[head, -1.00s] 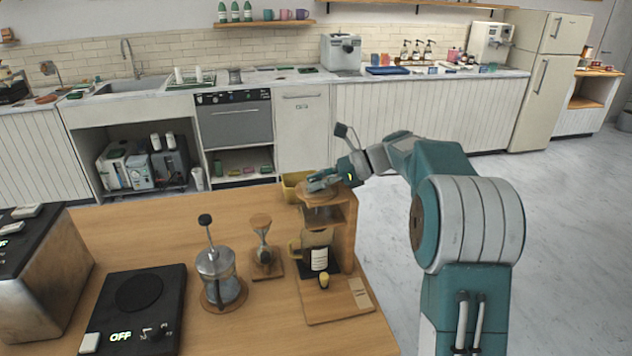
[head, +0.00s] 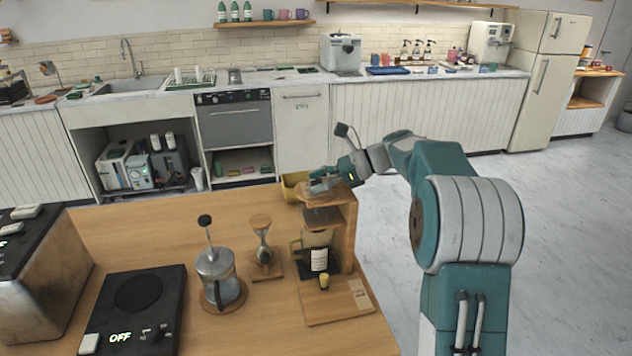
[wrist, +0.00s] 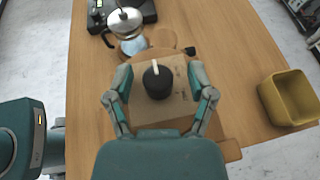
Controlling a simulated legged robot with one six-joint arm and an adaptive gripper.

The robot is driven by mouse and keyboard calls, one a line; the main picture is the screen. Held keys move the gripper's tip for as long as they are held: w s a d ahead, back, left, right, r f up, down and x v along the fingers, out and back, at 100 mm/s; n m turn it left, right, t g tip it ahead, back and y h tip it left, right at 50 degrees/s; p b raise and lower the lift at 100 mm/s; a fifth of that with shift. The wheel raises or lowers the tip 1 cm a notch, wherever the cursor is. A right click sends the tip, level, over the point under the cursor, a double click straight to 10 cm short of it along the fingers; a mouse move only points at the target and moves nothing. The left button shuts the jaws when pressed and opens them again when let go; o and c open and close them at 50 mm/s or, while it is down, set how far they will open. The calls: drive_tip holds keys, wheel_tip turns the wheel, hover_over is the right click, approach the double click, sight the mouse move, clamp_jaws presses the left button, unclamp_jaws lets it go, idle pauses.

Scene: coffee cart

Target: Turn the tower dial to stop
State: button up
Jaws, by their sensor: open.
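The tower dial (wrist: 158,84) is a round black knob with a white pointer bar, on a pale plate (wrist: 178,112) with small marks I cannot read. The pointer bar points toward the top of the wrist view. My gripper (wrist: 158,76) is open, with one finger on each side of the dial and a visible gap to both. I cannot tell how far down the fingertips reach. In the head view my gripper (head: 322,184) is at the top of the wooden tower (head: 346,232), and the dial is hidden there.
A yellow bin (head: 292,190) stands just behind the tower. A carafe (head: 318,258) stands inside the tower. Open wooden tabletop lies at the back left.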

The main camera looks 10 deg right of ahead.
drive_tip(key=v, duration=1.2)
drive_tip(key=shift+a+f, duration=0.15)
drive_tip(key=s+a+n+h, duration=0.75)
drive_tip(key=s+a, duration=0.35)
drive_tip(key=s, duration=0.3)
drive_tip(key=s+f+n+t+h, duration=0.1)
drive_tip(key=s+f+n, duration=0.3)
drive_tip(key=s, duration=0.5)
drive_tip(key=s+f+n+t+h, duration=0.2)
drive_tip(key=s+f+n+h, duration=0.2)
drive_tip(key=s+n, duration=0.4)
drive_tip(key=shift+s+h, duration=0.35)
drive_tip(key=shift+s, duration=0.25)
